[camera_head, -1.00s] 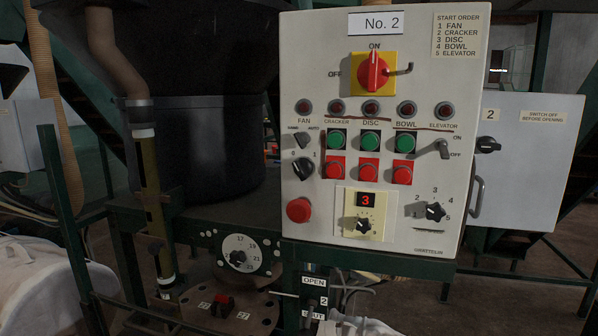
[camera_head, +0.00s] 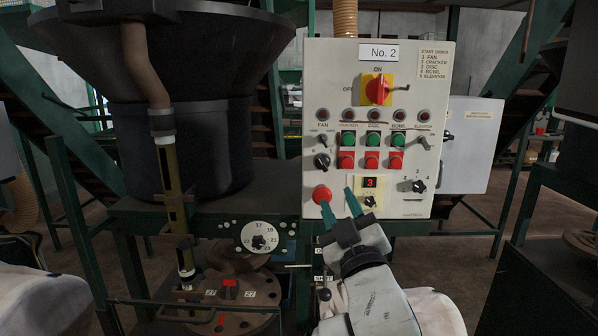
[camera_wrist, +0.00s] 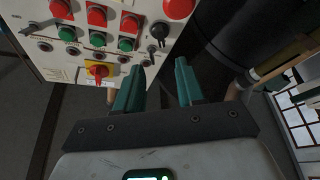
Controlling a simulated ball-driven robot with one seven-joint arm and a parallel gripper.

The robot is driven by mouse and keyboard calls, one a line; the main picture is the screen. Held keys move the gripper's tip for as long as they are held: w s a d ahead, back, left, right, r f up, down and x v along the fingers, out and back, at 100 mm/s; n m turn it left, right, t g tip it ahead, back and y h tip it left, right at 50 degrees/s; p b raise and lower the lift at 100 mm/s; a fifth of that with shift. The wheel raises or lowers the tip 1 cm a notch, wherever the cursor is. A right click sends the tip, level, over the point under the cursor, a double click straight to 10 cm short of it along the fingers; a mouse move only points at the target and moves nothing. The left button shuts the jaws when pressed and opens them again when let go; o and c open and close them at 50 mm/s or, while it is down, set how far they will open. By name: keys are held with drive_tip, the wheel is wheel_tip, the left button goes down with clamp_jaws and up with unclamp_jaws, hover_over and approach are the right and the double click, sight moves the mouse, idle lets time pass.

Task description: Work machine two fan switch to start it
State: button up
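The No. 2 control panel (camera_head: 440,60) is white and faces me. In its FAN column, a dark lamp (camera_head: 323,115) sits above a small selector (camera_head: 323,139), then the black fan switch knob (camera_head: 322,161) marked 0 and 1. Its exact setting is too small to tell. The knob also shows in the wrist view (camera_wrist: 159,32). My gripper (camera_head: 338,198) has two teal fingers spread apart and empty. In the head view its tips appear below the fan knob, over the panel's lower left. In the wrist view the gripper (camera_wrist: 157,68) appears apart from the knob.
A red mushroom button (camera_head: 321,194) sits just below the fan knob, near my fingers in the picture. Green and red buttons lie to the right. The red main switch (camera_head: 378,89) points up to ON. A large black bowl (camera_head: 170,60) stands left of the panel.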

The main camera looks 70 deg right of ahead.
sight(323, 167)
drive_tip(key=b+x, duration=0.1)
drive_tip(key=x, duration=0.8)
drive_tip(key=shift+b, duration=0.3)
drive_tip(key=shift+x, duration=0.9)
drive_tip(key=shift+f, duration=0.2)
clamp_jaws()
